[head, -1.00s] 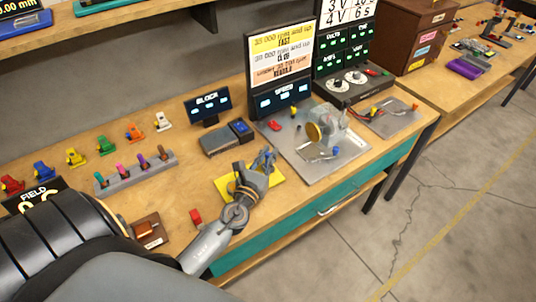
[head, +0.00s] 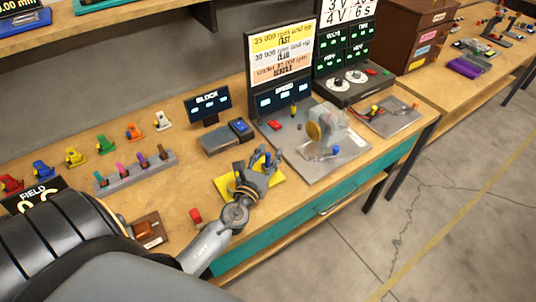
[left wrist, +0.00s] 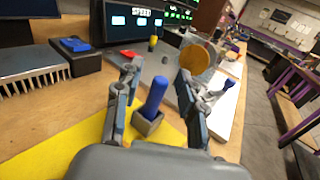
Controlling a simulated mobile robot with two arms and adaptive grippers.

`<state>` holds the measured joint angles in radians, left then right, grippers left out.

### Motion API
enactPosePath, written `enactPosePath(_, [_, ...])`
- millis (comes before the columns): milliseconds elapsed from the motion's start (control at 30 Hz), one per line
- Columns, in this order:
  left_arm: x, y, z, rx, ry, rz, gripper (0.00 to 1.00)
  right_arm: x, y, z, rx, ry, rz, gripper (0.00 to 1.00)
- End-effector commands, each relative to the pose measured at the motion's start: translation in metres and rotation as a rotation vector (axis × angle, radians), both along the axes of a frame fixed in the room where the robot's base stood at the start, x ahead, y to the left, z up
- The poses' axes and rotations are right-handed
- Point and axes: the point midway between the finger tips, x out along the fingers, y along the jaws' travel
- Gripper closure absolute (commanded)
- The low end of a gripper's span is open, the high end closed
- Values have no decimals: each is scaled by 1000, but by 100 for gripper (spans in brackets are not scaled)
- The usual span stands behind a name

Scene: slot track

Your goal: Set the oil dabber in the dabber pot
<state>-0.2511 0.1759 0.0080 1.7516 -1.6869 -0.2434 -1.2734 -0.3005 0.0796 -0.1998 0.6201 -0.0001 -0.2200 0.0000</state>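The oil dabber (left wrist: 155,96) is a blue rounded stick. In the left wrist view it stands, leaning slightly, in the small grey square dabber pot (left wrist: 148,124) on a yellow mat (left wrist: 50,150). In the head view the blue dabber (head: 267,160) shows only partly; my fingers mostly hide the pot there. My left gripper (head: 257,163) is over the mat, fingers spread apart on either side of the dabber, with visible gaps to it. My right gripper is in neither view.
A grey block (head: 219,141) with a blue-topped box (head: 241,128) lies behind the mat. A metal plate (head: 308,172) with a yellow-disc machine (head: 318,130) stands to the right. A small red piece (head: 196,216) lies left of my wrist.

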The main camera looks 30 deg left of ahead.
Motion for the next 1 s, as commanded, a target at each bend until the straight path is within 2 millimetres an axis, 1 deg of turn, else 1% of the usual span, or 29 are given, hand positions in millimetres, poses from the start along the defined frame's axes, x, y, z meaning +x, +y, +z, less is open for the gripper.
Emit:
enactPosePath(133, [-5,-1,-1,2,2,0,60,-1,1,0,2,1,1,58])
enactPosePath(233, [-18,-3,-1,2,4,-1,60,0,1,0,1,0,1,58])
enactPosePath(500, [-74,-16,-2,2,6,-2,60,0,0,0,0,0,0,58])
enactPosePath(600, [-92,-20,-1,0,3,-2,60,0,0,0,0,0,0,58])
enactPosePath(700, [-106,-22,-1,2,2,0,60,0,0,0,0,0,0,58])
enactPosePath(833, [-115,-25,0,1,0,-1,60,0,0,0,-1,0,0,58])
enactPosePath(1000, [-118,-25,0,0,0,0,60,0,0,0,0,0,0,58])
